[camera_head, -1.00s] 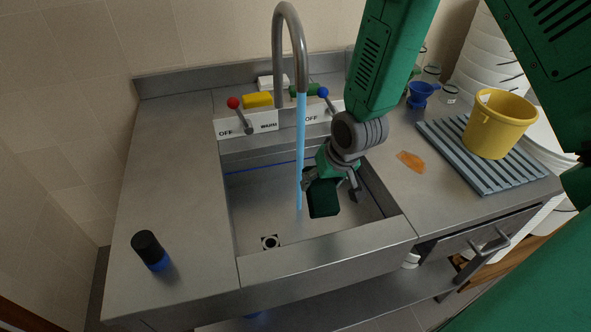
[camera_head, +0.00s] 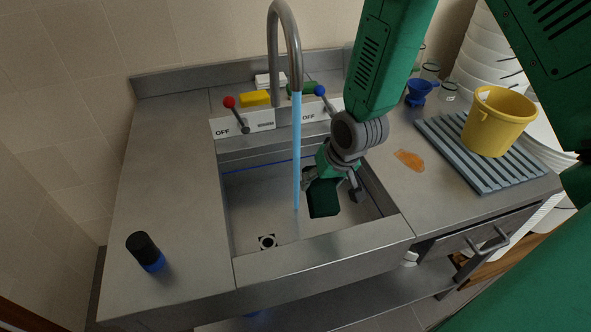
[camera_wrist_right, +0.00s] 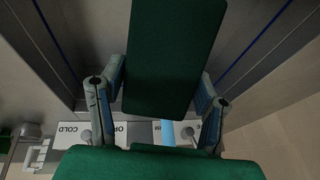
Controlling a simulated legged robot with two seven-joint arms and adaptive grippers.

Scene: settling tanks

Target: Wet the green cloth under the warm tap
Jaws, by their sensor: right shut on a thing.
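The dark green cloth (camera_head: 323,199) hangs as a flat panel from my right gripper (camera_head: 334,180), inside the sink (camera_head: 262,205). My right gripper is shut on it; in the right wrist view the cloth (camera_wrist_right: 172,55) lies between the two fingers (camera_wrist_right: 158,93). The tap (camera_head: 291,45) is running. Its blue water stream (camera_head: 297,150) falls into the sink just left of the cloth, with a narrow gap in the head view. The red-knobbed lever (camera_head: 229,102) is on the left label plate, and the blue-knobbed lever (camera_head: 320,91) on the right one. My left gripper is not in view.
A yellow sponge (camera_head: 255,98) and a green item (camera_head: 303,88) lie behind the levers. A black-and-blue cylinder (camera_head: 146,252) stands on the left counter. A yellow bucket (camera_head: 497,121) stands on the ribbed rack (camera_head: 466,150) at right, near an orange patch (camera_head: 409,158).

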